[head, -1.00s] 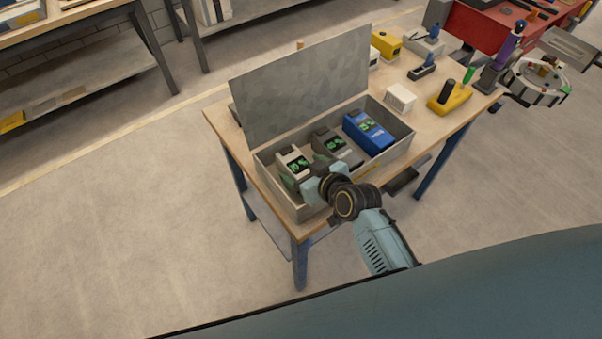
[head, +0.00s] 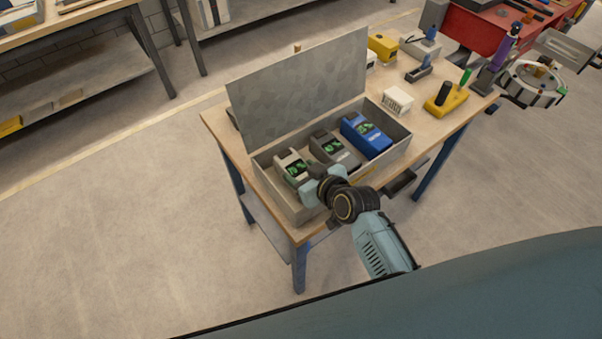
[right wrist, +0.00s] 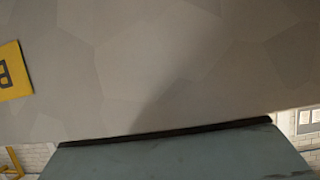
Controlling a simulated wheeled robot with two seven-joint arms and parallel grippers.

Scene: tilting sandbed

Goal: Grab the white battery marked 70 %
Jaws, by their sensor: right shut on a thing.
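The white battery (head: 290,162) lies at the left end of the grey open box (head: 401,157), with a dark display whose green digits are too small to read surely. My right gripper (head: 311,187) is at the near end of this battery, inside the box's near-left part, and is shut on it. The fingertips are mostly hidden by the hand. The grey battery (head: 325,142) is to its right, then the blue battery (head: 371,141). The right wrist view shows mostly a plain grey surface and no fingers. My left gripper is not in view.
The box's raised lid (head: 300,90) stands behind the batteries. The box is on a wooden table (head: 220,122) with blue legs. A white block (head: 398,101) and a yellow holder (head: 443,107) stand right of the box. Floor to the left is clear.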

